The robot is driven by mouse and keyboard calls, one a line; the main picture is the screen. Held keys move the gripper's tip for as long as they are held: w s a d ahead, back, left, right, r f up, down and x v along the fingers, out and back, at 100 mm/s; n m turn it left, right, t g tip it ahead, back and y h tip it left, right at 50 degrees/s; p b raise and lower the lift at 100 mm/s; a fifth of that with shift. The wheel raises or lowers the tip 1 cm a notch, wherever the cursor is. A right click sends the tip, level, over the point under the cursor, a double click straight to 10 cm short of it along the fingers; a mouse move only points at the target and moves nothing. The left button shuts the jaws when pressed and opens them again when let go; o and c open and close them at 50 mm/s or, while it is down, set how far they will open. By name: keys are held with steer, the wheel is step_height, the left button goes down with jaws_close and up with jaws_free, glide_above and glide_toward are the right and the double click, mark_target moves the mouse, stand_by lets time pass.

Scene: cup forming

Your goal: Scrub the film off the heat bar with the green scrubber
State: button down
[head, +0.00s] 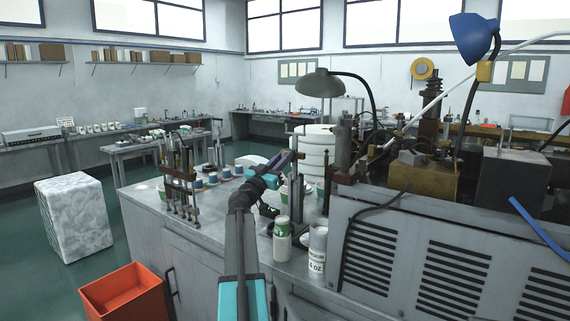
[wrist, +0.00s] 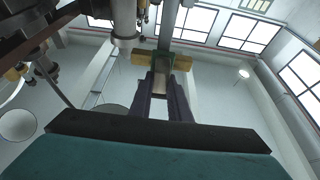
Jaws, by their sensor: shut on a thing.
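My gripper (head: 294,143) is raised over the bench, beside the machine. In the wrist view, its two dark fingers (wrist: 163,88) point away from the camera and are shut on the green scrubber (wrist: 186,62). Green edges and yellowish parts show at the fingertips; much of the scrubber is hidden by the fingers. In the head view the scrubber is too small to make out clearly. I cannot pick out the heat bar with certainty among the machine parts (head: 342,150), nor tell whether the scrubber touches it.
The grey machine housing (head: 440,255) fills the right side. A green-and-white bottle (head: 282,240) and a white container (head: 317,248) stand at the bench's front edge. Several cups (head: 212,178) and a metal post fixture (head: 178,180) stand to the left. An orange bin (head: 125,293) is on the floor.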

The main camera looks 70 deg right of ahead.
steer(key=shift+w+d, duration=0.1)
stand_by(0.3)
steer(key=shift+w+d+b, duration=0.25)
steer(key=shift+w+b, duration=0.7)
steer(key=shift+b, duration=0.1)
steer(key=shift+w+d+b, duration=0.2)
steer(key=shift+w+b, duration=0.7)
steer(key=shift+b, duration=0.1)
steer(key=shift+s, duration=0.1)
steer(key=shift+s+a+b, duration=0.25)
steer(key=shift+s+b, duration=0.6)
steer(key=shift+s, duration=0.1)
steer(key=shift+s+a+b, duration=0.25)
steer(key=shift+s+b, duration=0.6)
steer(key=shift+s, duration=0.1)
